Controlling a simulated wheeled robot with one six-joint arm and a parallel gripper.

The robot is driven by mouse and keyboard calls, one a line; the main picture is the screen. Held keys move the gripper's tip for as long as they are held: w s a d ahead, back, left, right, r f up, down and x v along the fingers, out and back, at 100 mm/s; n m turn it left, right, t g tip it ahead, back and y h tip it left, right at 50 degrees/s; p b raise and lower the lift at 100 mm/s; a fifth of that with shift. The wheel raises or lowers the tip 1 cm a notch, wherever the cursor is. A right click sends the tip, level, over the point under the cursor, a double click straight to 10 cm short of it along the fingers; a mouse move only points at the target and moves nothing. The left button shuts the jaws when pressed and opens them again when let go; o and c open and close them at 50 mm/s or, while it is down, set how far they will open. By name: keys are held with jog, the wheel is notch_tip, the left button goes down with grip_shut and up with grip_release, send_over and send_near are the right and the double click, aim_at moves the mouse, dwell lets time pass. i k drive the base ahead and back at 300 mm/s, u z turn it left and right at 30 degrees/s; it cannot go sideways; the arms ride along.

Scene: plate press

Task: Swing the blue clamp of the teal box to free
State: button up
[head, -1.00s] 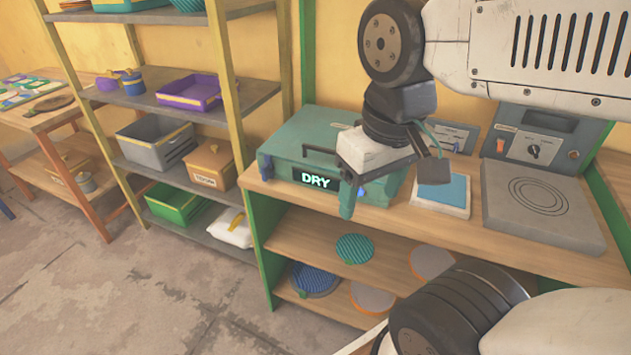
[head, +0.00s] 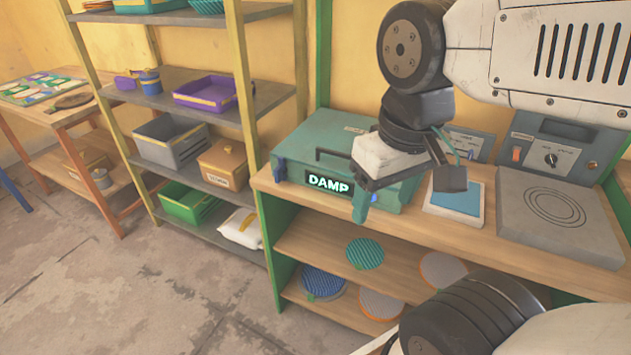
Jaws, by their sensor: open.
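The teal box (head: 318,143) sits closed on the wooden bench, with a dark handle and a lit display (head: 328,183) reading DAMP on its front. A blue clamp (head: 279,168) is at the front left corner of the box. A small blue spot (head: 374,198) shows beside the near finger. My gripper (head: 405,193) is open and empty, in front of the box's right side, well to the right of the left clamp.
Right of the box lie a blue pad on a white base (head: 456,203) and a grey hotplate (head: 560,218). Round ribbed discs (head: 365,253) lie on the shelves below. A rack with bins (head: 180,145) stands left; the floor (head: 130,290) before it is clear.

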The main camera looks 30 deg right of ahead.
aim_at(280, 172)
jog(key=z, duration=0.05)
jog(key=k, duration=0.5)
jog(key=u, duration=1.7)
jog(key=i, duration=1)
jog(key=z, duration=2.25)
